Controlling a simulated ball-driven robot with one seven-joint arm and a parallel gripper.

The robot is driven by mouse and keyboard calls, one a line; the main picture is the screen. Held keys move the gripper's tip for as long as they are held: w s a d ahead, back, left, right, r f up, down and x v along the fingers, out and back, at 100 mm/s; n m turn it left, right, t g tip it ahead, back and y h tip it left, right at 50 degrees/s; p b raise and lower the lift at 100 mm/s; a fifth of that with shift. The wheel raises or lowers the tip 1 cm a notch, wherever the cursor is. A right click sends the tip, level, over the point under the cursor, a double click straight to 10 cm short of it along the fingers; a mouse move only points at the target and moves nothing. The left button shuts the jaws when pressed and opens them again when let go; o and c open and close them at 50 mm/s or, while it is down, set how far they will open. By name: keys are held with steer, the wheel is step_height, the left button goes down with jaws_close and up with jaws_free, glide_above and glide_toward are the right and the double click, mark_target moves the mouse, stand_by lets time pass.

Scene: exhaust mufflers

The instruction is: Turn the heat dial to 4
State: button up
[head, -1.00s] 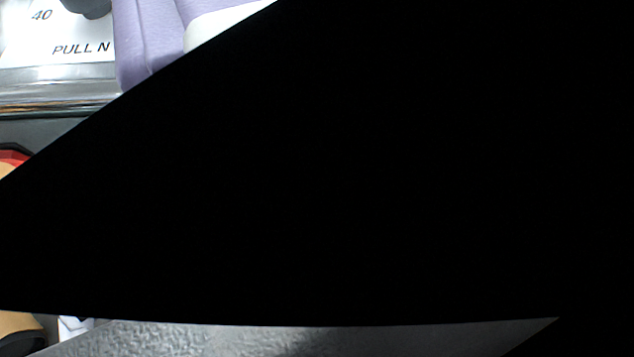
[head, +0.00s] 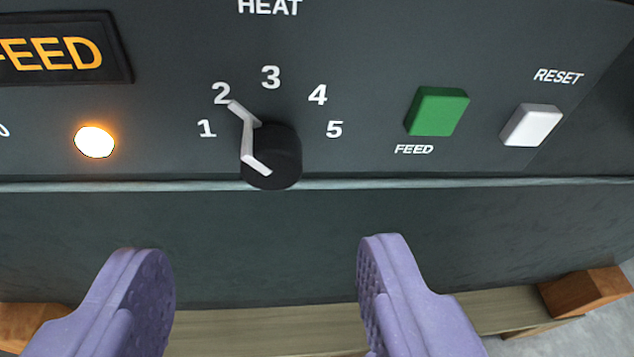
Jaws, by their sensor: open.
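The heat dial (head: 275,160) is a round black knob with a light grey pointer, under the word HEAT on a dark panel. Numbers 1 to 5 arc around it. The pointer's tip (head: 236,108) is at the 2. The 4 (head: 318,94) is to the upper right of the knob. My gripper (head: 268,265) has two purple fingers, spread wide and empty. They are below the dial in the picture, one to each side of it, and do not touch it.
A green FEED button (head: 437,111) and a white RESET button (head: 531,125) are right of the dial. A lit round lamp (head: 95,141) and an orange FEED display (head: 60,50) are left. A pale ledge (head: 270,332) with wooden blocks (head: 585,292) lies below the panel.

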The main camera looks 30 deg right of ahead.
mark_target(271, 171)
steer(key=b+x, duration=0.3)
steer(key=x, duration=0.3)
steer(key=shift+w+d+f, duration=0.1)
steer(key=shift+w+f, duration=0.1)
steer(key=shift+f, duration=0.05)
steer(key=shift+w+d+b, duration=0.2)
steer(key=shift+w+b, duration=0.15)
steer(key=shift+w, duration=0.1)
steer(key=c, duration=1)
steer(key=shift+c, duration=0.2)
